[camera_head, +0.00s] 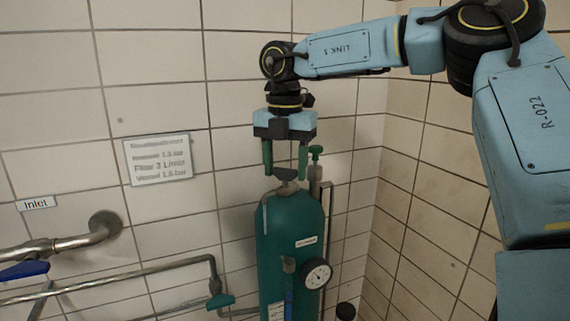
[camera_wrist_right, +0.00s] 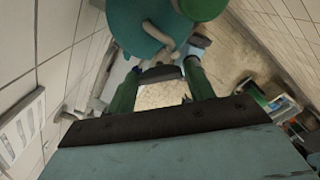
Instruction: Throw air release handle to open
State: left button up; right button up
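A dark handle (camera_head: 285,174) sits on top of the green tank (camera_head: 275,230), on a pale metal stem; I take it as the air release handle. My right gripper (camera_head: 286,168) points down over the tank top, its green fingers apart on either side of the handle. In the right wrist view the handle (camera_wrist_right: 158,75) lies crosswise between the fingertips (camera_wrist_right: 160,72), nearly filling the gap; whether it touches them is unclear. My left gripper is not in view.
A green-knobbed valve (camera_head: 316,153) stands close right of the gripper. A gauge (camera_head: 317,273) is on the tank front. Pipes (camera_head: 120,278) with a blue handle (camera_head: 24,270) run along the left wall below a sign (camera_head: 159,159). A tiled corner wall is at right.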

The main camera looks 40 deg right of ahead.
jog(key=c, duration=0.6)
jog(key=shift+o, duration=0.2)
jog(key=shift+n, duration=0.3)
jog(key=n, duration=0.3)
jog(key=shift+n, duration=2.7)
jog(key=shift+o, duration=0.2)
jog(key=o, duration=1)
jog(key=shift+c, duration=0.2)
